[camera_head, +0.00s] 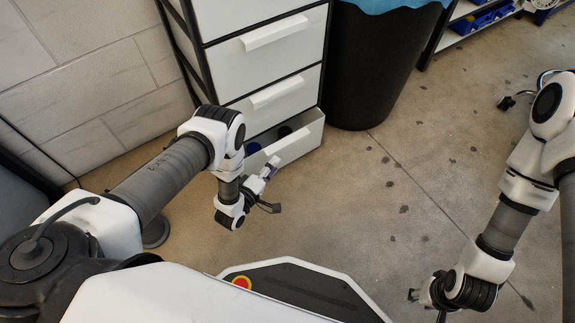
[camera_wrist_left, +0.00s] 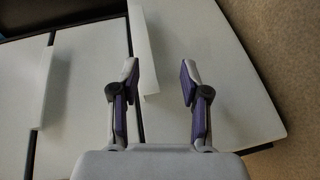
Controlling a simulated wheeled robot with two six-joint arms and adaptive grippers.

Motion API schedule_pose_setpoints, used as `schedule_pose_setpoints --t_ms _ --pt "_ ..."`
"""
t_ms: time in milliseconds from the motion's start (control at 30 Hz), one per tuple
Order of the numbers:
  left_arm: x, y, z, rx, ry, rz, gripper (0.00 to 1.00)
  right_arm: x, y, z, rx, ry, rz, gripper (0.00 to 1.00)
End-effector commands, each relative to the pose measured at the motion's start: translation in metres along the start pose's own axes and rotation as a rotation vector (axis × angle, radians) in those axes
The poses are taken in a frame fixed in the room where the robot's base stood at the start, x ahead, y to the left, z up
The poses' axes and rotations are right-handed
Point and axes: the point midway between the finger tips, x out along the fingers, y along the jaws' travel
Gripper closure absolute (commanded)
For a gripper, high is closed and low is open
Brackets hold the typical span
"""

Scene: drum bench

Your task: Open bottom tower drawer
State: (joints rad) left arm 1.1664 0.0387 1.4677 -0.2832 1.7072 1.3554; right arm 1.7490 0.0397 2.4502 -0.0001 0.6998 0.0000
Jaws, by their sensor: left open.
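The white drawer tower (camera_head: 265,55) stands at the top middle of the head view. Its bottom drawer (camera_head: 302,141) is partly pulled out, and dark and blue things show inside. My left gripper (camera_head: 267,187) is in front of this drawer, partly hidden by its own wrist. In the left wrist view my left gripper (camera_wrist_left: 160,70) is open, its purple-padded fingers apart before white drawer fronts (camera_wrist_left: 215,50). A white handle strip (camera_wrist_left: 148,50) shows between the fingertips; I cannot tell whether they touch it. My right gripper (camera_head: 428,298) is low on the right, its jaws unclear.
A black bin (camera_head: 375,65) with a blue liner stands right of the tower. A shelf with blue bins (camera_head: 480,20) is at the top right. A tiled wall (camera_head: 85,75) is on the left. The floor (camera_head: 400,190) between my arms is clear.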

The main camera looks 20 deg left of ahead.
Motion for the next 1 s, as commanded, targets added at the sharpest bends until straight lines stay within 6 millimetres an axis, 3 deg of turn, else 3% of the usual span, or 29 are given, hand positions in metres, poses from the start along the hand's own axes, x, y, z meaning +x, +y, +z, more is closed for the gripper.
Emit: schedule_pose_setpoints --t_ms 100,233,600,867,900,1000 --pt "0.003 0.007 0.002 -0.11 -0.007 0.126 0.54 0.0 0.0 -0.001 0.0 0.002 0.0 0.6" --pt "0.013 0.011 0.002 -0.148 -0.014 0.167 0.54 0.005 0.0 -0.001 0.0 0.002 0.0 0.6" --pt "0.075 0.019 0.002 -0.145 -0.013 0.162 0.54 0.034 0.0 -0.001 0.002 0.002 0.0 0.6" --pt "0.08 0.023 0.002 -0.145 -0.012 0.159 0.54 0.033 0.0 -0.001 0.002 0.003 0.0 0.6" --pt "0.08 0.023 0.002 -0.145 -0.012 0.159 0.58 0.033 0.0 -0.001 0.002 0.003 0.0 0.6" --pt "0.08 0.023 0.002 -0.144 -0.012 0.159 0.93 0.033 0.0 -0.001 0.002 0.003 0.0 0.6"
